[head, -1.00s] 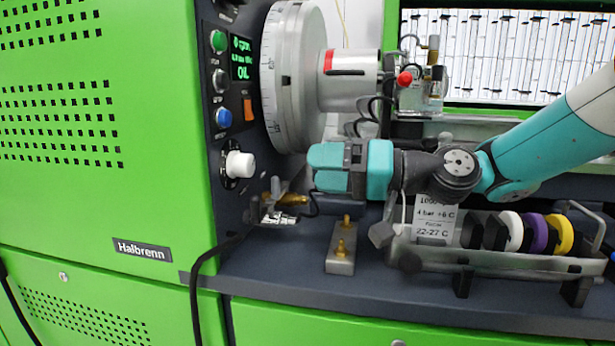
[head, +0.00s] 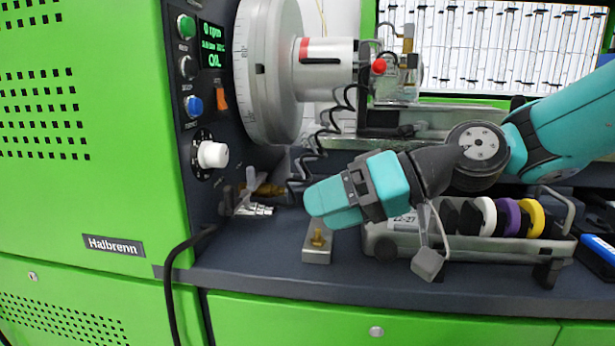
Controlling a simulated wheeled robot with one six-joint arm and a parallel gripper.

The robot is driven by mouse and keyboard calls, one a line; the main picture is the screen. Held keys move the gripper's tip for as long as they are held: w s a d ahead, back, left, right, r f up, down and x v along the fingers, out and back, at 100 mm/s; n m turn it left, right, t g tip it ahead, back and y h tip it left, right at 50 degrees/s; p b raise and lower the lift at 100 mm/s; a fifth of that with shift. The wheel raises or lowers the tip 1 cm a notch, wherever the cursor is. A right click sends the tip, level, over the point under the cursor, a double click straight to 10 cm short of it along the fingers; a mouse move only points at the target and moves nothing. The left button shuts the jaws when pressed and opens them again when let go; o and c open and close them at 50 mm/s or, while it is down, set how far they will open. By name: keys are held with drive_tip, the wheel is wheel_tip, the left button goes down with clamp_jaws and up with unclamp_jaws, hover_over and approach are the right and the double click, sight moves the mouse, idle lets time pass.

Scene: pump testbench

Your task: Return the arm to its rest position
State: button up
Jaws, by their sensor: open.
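My arm reaches in from the right in the head view, with a teal link and a grey wrist joint. My gripper (head: 318,203), teal and black, points left and slightly down over the bench. Its jaws overlap in this view, so the gap between them is hard to see; nothing shows held in it. It is in front of the bench's back area, above and close in the picture to a small metal block with a brass fitting (head: 318,240).
The green cabinet (head: 90,190) with buttons and a white knob (head: 212,154) stands left. A graduated wheel (head: 265,75) and coiled cable are behind my gripper. A rack with white, purple and yellow rings (head: 510,216) is below my arm. Bare bench (head: 250,262) lies in front.

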drive_tip(key=s+d+f+g+h, duration=0.1)
drive_tip(key=s+d+f+h, duration=0.35)
drive_tip(key=s, duration=0.35)
drive_tip(key=s+d+f+g+h, duration=0.1)
drive_tip(key=s+d+f+h, duration=0.35)
drive_tip(key=s, duration=0.35)
wheel_tip(320, 180, up, 25)
drive_tip(key=d+p, duration=0.1)
drive_tip(key=p, duration=2.3)
drive_tip(key=shift+s+d+f+m+p, duration=0.2)
drive_tip(key=shift+s+d+m+p, duration=0.1)
drive_tip(key=shift+m+p, duration=0.1)
drive_tip(key=shift+c, duration=0.4)
